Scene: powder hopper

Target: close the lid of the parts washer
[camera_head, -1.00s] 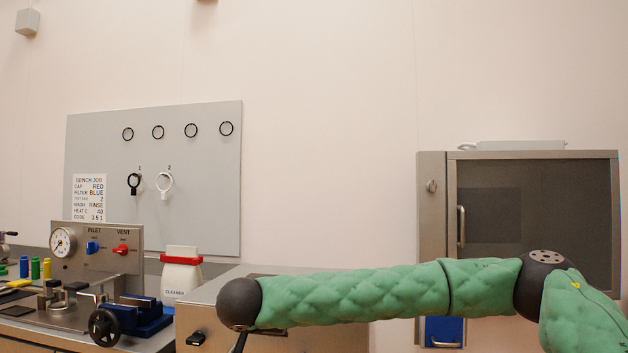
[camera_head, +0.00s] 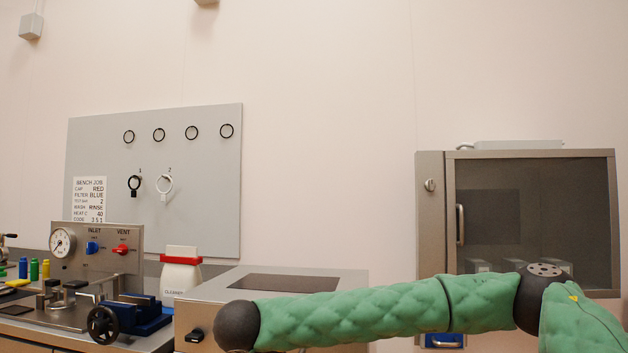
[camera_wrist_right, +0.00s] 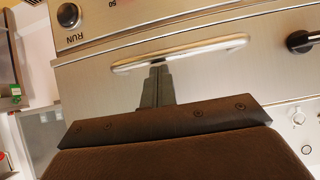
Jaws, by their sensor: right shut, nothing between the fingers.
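The parts washer appears to be the steel box (camera_head: 240,285) at the lower middle of the head view. Its top, with a dark panel (camera_head: 285,283), looks about flat; my right arm crosses in front and hides part of the box. In the right wrist view a steel panel carries a pale bar handle (camera_wrist_right: 180,53). My right gripper (camera_wrist_right: 158,68) is shut and empty, its fingertips at the handle's lower edge; I cannot tell if they touch it. My left gripper is not in view.
A white cleaner bottle (camera_head: 181,275) with a red band stands left of the box. Further left are a blue vise (camera_head: 135,312) and a gauge panel (camera_head: 100,250). A cabinet with a dark door (camera_head: 535,215) stands at the right. A RUN knob (camera_wrist_right: 69,15) is above the handle.

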